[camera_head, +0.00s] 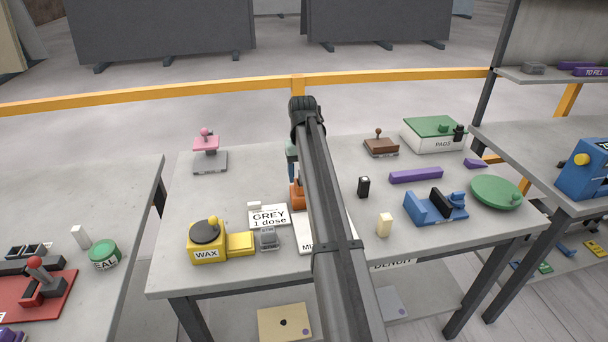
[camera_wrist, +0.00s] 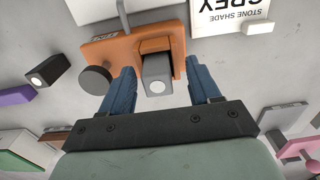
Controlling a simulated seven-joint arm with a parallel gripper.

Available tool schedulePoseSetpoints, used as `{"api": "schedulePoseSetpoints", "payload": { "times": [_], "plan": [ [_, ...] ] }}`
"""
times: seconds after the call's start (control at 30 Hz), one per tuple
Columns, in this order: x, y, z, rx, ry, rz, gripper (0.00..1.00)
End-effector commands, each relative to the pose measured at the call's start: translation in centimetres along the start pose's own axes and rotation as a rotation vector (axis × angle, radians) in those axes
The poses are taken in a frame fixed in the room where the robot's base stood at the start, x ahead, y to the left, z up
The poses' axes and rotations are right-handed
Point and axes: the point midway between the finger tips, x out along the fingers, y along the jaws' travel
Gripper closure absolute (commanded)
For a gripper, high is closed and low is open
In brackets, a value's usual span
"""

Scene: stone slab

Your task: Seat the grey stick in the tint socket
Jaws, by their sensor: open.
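My gripper (camera_wrist: 160,68) is open, its two blue fingers apart, one on each side of the grey stick (camera_wrist: 158,76). The stick is a square grey block with a white dot on its end. It stands at the orange fixture (camera_wrist: 108,52), against a raised orange block; I cannot tell how deep it sits. No finger clearly touches it. In the head view my arm hides the stick and most of the orange fixture (camera_head: 296,196). The card reading GREY, 1 dose (camera_head: 269,216) lies left of the fixture.
A black stick (camera_head: 363,187) and a cream stick (camera_head: 384,225) stand right of my arm. The yellow WAX unit (camera_head: 207,254) is front left. A blue fixture (camera_head: 421,211), purple bar (camera_head: 416,175) and green disc (camera_head: 496,191) are at right. A pink-topped stand (camera_head: 207,147) is back left.

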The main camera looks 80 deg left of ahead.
Motion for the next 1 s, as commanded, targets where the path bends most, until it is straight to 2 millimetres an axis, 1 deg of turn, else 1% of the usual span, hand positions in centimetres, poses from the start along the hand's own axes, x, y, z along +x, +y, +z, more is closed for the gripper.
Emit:
{"api": "schedulePoseSetpoints", "payload": {
  "times": [0.03, 0.2, 0.4, 0.5, 0.6, 0.7, 1.0],
  "plan": [
    [-1.3, 0.1, -0.1, 0.000, 0.003, 0.001, 0.39],
    [-4.9, 0.1, -0.2, 0.001, 0.006, 0.002, 0.39],
    [-8.5, 0.2, -0.2, 0.001, 0.006, 0.002, 0.39],
    [-9.7, 0.2, -0.3, 0.001, 0.007, 0.002, 0.39],
    [-10.7, 0.2, -0.2, 0.001, 0.007, 0.002, 0.39],
    [-11.2, 0.2, -0.2, 0.001, 0.006, 0.002, 0.39],
    [-11.4, 0.2, -0.1, 0.001, 0.006, 0.002, 0.39]
  ]
}}
